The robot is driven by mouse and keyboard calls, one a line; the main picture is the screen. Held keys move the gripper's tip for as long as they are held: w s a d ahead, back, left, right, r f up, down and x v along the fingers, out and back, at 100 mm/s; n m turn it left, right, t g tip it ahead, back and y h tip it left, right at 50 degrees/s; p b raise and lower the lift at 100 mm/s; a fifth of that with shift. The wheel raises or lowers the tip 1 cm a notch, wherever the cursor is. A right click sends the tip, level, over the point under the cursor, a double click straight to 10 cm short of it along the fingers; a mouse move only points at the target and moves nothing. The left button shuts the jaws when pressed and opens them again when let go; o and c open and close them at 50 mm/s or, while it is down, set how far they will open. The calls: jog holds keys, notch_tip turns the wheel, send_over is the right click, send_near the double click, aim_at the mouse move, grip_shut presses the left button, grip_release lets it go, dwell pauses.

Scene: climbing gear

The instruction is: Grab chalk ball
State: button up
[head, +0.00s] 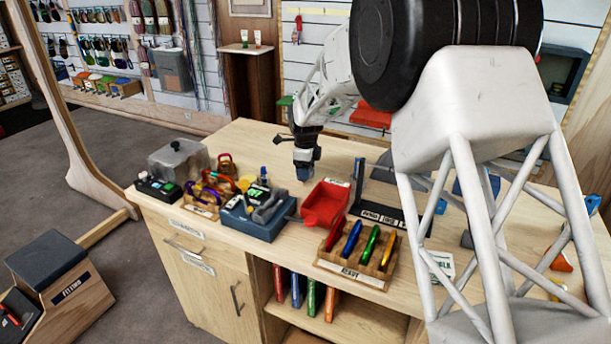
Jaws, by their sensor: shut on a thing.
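My gripper (305,160) points down over the rear middle of the wooden counter, behind the red scoop-shaped tray. It is shut on a small blue thing (305,173), with a pale patch just above it. The thing is small in the view and partly covered by the jaws, so I cannot tell whether it is the chalk ball. I also cannot tell whether it touches the counter. No other chalk ball can be made out.
A white and green packet (441,264) lies at right. My arm hides much of the right side.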

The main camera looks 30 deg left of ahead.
notch_tip(320, 180, up, 7)
jog(key=shift+r, duration=0.2)
dwell(0.9)
